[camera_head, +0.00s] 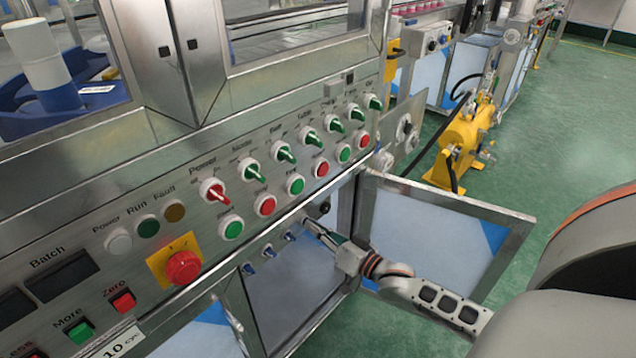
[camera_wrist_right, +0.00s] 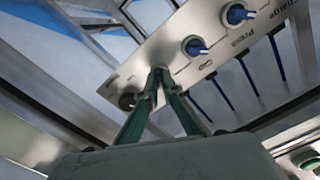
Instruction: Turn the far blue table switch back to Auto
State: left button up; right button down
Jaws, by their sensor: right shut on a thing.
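A row of small blue switches sits on a strip inside the open cabinet under the main panel. The nearer ones show in the head view, such as the blue switch beside my gripper (camera_head: 289,235), and in the wrist view (camera_wrist_right: 195,46). My right gripper (camera_head: 309,223) reaches in from the right, its fingertips together at the strip. In the wrist view the fingertips (camera_wrist_right: 160,72) close at the spot between that blue switch and a dark round knob (camera_wrist_right: 128,101). The far blue switch there is hidden by the fingers, so its angle cannot be seen. My left gripper is out of view.
The main panel carries several green switches (camera_head: 284,152), a red switch (camera_head: 214,192) and a red emergency button (camera_head: 183,267) above the cabinet. An open cabinet door (camera_head: 430,235) stands right of my right gripper. A yellow machine (camera_head: 462,135) stands on the green floor beyond.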

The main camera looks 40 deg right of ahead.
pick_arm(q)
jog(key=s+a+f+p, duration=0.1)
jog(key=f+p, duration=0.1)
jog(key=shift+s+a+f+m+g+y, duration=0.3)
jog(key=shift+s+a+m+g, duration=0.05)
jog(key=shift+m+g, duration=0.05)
pick_arm(e)
jog(key=n, duration=1.4)
jog(key=shift+f+n, duration=0.1)
jog(key=shift+n, duration=0.3)
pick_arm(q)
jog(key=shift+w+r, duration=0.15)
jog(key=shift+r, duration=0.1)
